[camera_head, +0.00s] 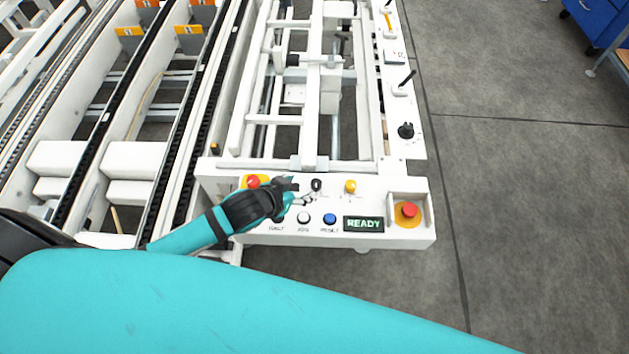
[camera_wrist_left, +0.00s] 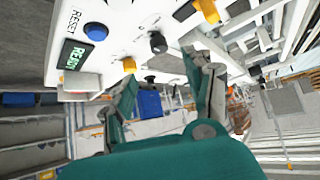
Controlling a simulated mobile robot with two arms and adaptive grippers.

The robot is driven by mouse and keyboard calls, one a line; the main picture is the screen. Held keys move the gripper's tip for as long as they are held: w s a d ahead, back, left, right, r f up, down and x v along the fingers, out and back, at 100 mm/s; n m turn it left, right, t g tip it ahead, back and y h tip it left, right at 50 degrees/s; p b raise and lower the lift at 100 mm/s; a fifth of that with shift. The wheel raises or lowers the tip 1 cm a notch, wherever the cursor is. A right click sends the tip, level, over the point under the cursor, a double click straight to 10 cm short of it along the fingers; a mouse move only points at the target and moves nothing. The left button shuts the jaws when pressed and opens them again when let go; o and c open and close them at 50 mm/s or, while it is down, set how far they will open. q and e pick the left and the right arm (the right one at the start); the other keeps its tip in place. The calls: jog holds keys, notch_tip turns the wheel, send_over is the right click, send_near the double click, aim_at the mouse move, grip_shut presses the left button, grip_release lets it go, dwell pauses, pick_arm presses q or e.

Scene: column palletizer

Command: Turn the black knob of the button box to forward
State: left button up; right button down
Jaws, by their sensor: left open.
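The button box (camera_head: 270,222) is a white panel at the near end of the machine. Its black knob (camera_head: 316,185) stands on the upper part of the panel, left of a yellow knob (camera_head: 350,187). My left gripper (camera_head: 298,191) is open and empty just left of the black knob. In the left wrist view the black knob (camera_wrist_left: 158,42) shows beyond the gap between the open fingers (camera_wrist_left: 163,66), with nothing between them. I cannot tell whether a fingertip touches it. The knob's pointing direction is too small to read. My right gripper is not in view.
The box also carries a white button (camera_head: 304,217), a blue button (camera_head: 330,219), a READY display (camera_head: 363,224) and a red emergency stop (camera_head: 409,210). A red button (camera_head: 253,181) lies behind my gripper. Conveyor rails (camera_head: 190,110) fill the left; open floor (camera_head: 510,200) lies right.

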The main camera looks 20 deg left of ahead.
aim_at(316, 183)
pick_arm(q)
jog(key=x, duration=1)
jog(key=shift+w+d+f, duration=0.15)
jog(key=shift+w+f, duration=0.1)
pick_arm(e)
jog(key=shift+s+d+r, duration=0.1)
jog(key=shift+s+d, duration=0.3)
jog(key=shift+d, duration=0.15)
pick_arm(q)
grip_shut()
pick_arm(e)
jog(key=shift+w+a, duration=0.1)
